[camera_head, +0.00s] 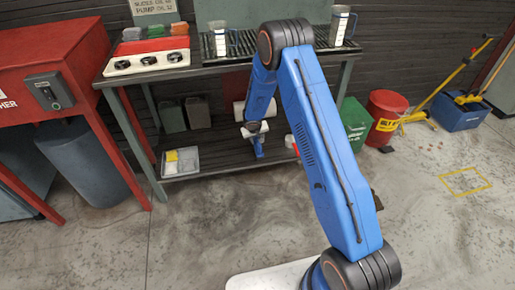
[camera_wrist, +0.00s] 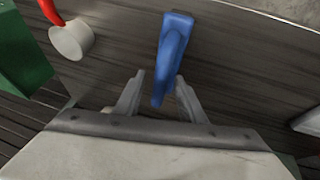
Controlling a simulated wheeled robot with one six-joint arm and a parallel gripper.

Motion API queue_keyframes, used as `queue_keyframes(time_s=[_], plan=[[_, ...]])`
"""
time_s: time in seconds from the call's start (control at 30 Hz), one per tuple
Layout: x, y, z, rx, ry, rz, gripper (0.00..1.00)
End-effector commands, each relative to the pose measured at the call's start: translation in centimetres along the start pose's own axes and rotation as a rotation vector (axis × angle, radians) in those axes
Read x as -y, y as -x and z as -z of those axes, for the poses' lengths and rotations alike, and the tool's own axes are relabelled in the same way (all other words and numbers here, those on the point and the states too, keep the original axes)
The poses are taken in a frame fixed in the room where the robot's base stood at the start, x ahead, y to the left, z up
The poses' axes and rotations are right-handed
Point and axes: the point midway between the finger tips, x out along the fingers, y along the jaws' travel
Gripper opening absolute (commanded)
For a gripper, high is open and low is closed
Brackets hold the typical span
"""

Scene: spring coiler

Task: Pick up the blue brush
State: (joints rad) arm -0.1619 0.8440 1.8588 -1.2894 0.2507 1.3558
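The blue brush (camera_wrist: 173,45) lies over the dark lower shelf in the wrist view, its narrow end pointing toward my gripper. My gripper (camera_wrist: 160,92) is open, with one finger on each side of that narrow end. Whether the brush touches the fingers anywhere is hard to tell.
The lower shelf (camera_head: 222,143) holds a tray (camera_head: 180,174) at left and grey containers (camera_head: 198,112) behind. A white cylinder with a red part (camera_wrist: 72,40) is left of the brush in the wrist view. A green bin (camera_head: 355,122) stands right of the bench.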

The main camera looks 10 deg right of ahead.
Motion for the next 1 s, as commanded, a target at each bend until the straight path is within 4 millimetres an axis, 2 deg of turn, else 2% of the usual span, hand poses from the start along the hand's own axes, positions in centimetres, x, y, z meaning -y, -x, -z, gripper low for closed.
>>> queue_keyframes(time_s=[0.1, 0.17, 0.27, 0.67, 0.83, 1.0], plan=[[0.0, 0.0, 0.0, 0.0, 0.0, 0.0, 0.36], [0.0, 0.0, 0.0, 0.0, 0.0, 0.0, 0.25], [0.0, 0.1, 0.0, 0.0, 0.0, 0.0, 0.01], [-0.1, 0.4, 0.2, -0.001, 0.0, 0.0, 0.0], [-0.4, 2.0, 0.9, -0.002, -0.002, -0.001, 0.0], [-1.0, 4.6, 2.0, -0.003, -0.003, 0.0, 0.0]])
